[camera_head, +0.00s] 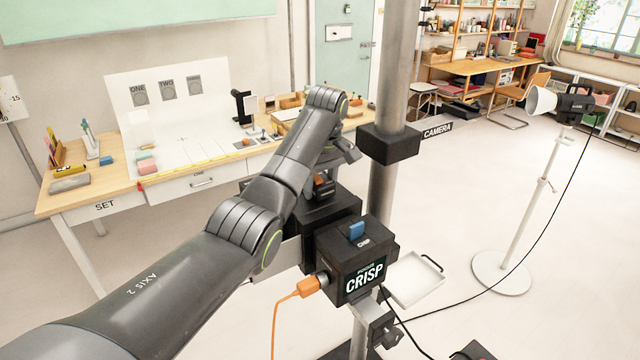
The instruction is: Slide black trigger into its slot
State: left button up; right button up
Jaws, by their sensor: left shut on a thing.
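My left gripper (345,152) is at the end of my left arm, above the dark housing (330,207) on the grey pole. It is shut on a small black piece, which I take to be the black trigger (324,189), with a bit of orange on it. The piece sits low beside the gripper, at the top of the housing. My arm and gripper hide much of this spot, so I cannot tell whether the piece is in the slot or above it. My right gripper is not in view.
A black CRISP box (348,262) with a blue chip (356,231) on top and an orange plug (308,285) in its side is in front. A white tray (414,278) is at its right. The SET table (105,197) stands behind; a lamp stand (527,235) is at right.

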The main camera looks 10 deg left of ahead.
pick_arm(q)
jog(key=shift+w+a, duration=0.1)
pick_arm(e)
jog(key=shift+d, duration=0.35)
pick_arm(q)
jog(key=shift+w+a, duration=0.3)
dwell(0.5)
jog(key=shift+a, duration=0.1)
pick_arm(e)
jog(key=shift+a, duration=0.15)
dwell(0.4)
pick_arm(q)
jog(key=shift+w+a, duration=1.25)
jog(key=shift+w, duration=0.1)
dwell(2.8)
jog(key=o, duration=1.2)
jog(key=shift+c, duration=0.2)
